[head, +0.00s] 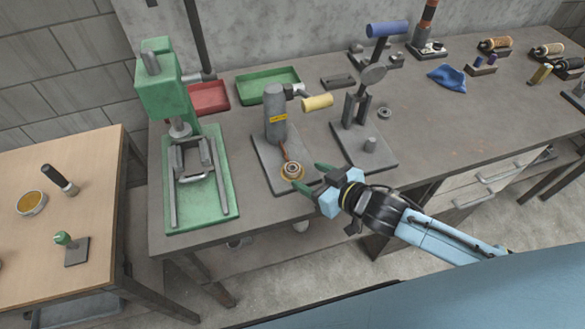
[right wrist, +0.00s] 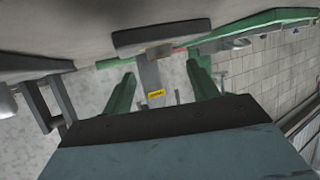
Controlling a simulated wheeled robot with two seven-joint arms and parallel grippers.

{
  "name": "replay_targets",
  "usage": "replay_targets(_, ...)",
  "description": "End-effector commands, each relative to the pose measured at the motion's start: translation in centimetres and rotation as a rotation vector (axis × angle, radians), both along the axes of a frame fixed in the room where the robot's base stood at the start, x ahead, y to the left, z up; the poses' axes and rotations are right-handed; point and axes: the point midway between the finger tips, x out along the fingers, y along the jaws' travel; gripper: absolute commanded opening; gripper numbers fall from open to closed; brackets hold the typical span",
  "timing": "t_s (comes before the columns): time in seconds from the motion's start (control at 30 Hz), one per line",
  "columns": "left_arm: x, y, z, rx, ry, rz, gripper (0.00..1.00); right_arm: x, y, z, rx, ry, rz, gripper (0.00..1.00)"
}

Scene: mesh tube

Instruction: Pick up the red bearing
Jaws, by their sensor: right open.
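A small ring-shaped bearing (head: 291,170) lies at the front of the grey base plate (head: 268,178) in the head view. It looks orange-tan with a grey middle, and I cannot make out clear red on it. A thin reddish rod from the grey press column (head: 276,115) reaches down to it. My right gripper (head: 309,177) is open and empty. Its green fingers point left at the bearing, one tip at its right and one just in front. The right wrist view shows the fingers apart (right wrist: 161,80) with the yellow-labelled column between them; I cannot make out the bearing there.
A green press (head: 225,195) stands at the left. A second grey stand (head: 385,160) is close behind my right gripper. Red (head: 208,97) and green (head: 250,92) trays lie behind. A wooden table (head: 90,175) stands left.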

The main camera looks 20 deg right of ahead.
Motion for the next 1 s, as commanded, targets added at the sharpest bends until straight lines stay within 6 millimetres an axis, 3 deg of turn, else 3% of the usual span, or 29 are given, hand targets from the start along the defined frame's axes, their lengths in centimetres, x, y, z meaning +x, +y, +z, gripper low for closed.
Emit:
replay_targets(0.4,0.0,-0.2,-0.1,-0.002,-0.001,0.001,0.00,3.9,2.2,-1.9,-0.001,-0.001,-0.001,0.59)
replay_targets(0.7,0.0,-0.1,-0.1,-0.002,-0.001,0.001,0.00,4.2,2.4,-2.1,0.000,0.001,0.000,0.59)
replay_targets(1.0,0.1,-0.1,-0.1,-0.002,-0.002,0.001,0.00,4.2,2.4,-2.1,0.000,0.001,0.000,0.21)
